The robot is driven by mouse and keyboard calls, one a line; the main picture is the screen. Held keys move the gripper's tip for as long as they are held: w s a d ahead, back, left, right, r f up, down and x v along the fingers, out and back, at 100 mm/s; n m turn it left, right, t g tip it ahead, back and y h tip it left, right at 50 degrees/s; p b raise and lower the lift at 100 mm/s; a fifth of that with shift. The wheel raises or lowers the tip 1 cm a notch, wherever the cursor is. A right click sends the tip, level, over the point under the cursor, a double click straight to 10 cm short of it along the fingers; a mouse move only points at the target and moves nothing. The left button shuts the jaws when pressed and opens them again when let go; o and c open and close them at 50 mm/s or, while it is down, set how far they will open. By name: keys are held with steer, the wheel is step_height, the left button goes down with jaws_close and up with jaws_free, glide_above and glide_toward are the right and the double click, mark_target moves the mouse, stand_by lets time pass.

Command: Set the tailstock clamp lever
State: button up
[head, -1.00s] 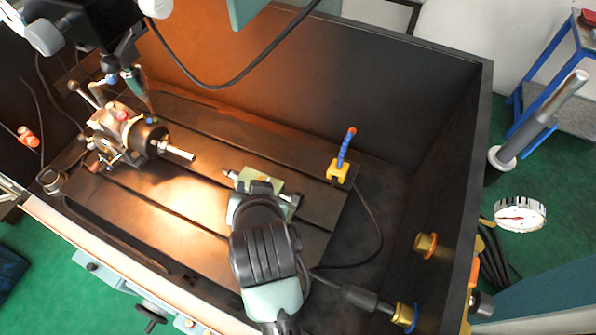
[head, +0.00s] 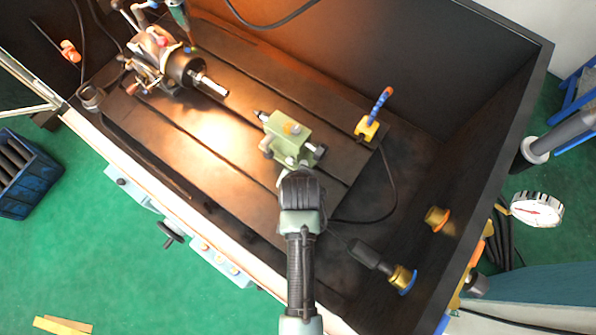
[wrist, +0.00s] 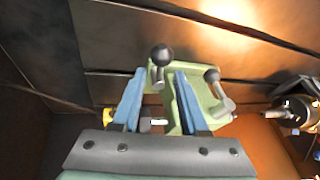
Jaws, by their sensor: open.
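The green tailstock (head: 287,135) stands on the slotted table, right of the chuck. In the wrist view, the tailstock body (wrist: 205,92) lies ahead and slightly right of centre. A lever with a dark ball knob (wrist: 162,54) stands in line with the gap between my fingers. A second lever with a grey knob (wrist: 212,75) is on the body's right side. My gripper (wrist: 158,97) is open, its two blue fingers apart, with the dark knob beyond their tips. I cannot tell whether either finger touches the tailstock. In the head view my wrist hides the fingers.
The indexing chuck (head: 183,65) with a bright shaft is at the table's left end. A yellow block with a blue hose (head: 367,128) stands right of the tailstock. Dark enclosure walls (head: 490,170) rise at the back and right. A cable runs over the right side.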

steer(key=shift+x, duration=1.45)
steer(key=shift+c, duration=0.2)
jaws_close()
